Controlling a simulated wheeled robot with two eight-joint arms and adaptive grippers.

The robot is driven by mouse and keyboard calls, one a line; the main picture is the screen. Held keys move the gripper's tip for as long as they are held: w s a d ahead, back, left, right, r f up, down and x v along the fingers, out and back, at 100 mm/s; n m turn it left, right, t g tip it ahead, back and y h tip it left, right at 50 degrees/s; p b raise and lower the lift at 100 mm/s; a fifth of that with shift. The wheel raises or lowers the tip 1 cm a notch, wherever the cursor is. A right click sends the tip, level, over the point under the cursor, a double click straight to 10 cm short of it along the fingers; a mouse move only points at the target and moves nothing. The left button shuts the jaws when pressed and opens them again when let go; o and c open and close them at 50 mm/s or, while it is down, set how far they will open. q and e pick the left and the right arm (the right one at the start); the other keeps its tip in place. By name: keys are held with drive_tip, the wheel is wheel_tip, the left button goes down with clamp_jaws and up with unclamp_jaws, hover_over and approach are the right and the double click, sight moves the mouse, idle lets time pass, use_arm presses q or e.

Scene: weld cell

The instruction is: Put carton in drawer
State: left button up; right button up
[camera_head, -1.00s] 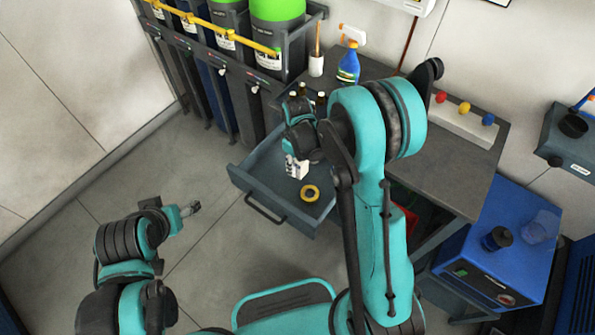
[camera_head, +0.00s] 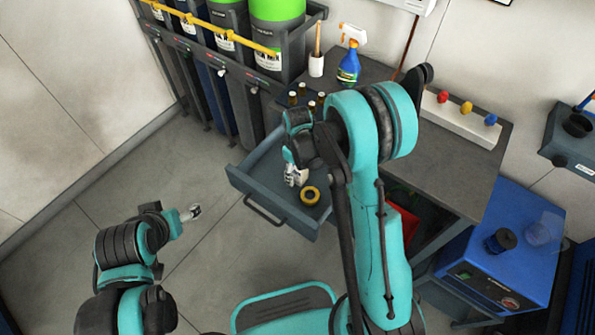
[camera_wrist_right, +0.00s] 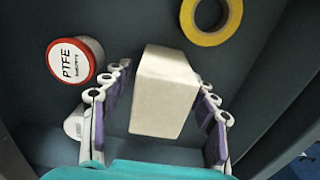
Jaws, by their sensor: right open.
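The carton (camera_wrist_right: 162,92) is a plain off-white box inside the drawer. In the head view only a bit of the carton (camera_head: 303,176) shows beside the fingers. My right gripper (camera_head: 293,176) reaches down into the open grey drawer (camera_head: 240,180).
A yellow tape roll (camera_head: 309,195) lies in the drawer near the carton. A red-and-white PTFE spool (camera_wrist_right: 70,60) is also in the drawer. Small bottles (camera_head: 302,90) and a blue spray bottle (camera_head: 348,66) stand on the workbench (camera_head: 450,160) above.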

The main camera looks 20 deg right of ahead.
drive_tip(key=shift+r, duration=0.3)
wheel_tip(320, 180, up, 12)
drive_tip(key=p, duration=0.4)
drive_tip(key=shift+f, duration=0.2)
drive_tip(key=s+d+r+m+t, duration=0.2)
drive_tip(key=s+r+m+t, duration=0.5)
drive_tip(key=s+r, duration=0.6)
drive_tip(key=s, duration=0.3)
drive_tip(key=shift+s+r+m, duration=0.3)
drive_tip(key=shift+s+r, duration=0.05)
drive_tip(key=shift+d, duration=0.1)
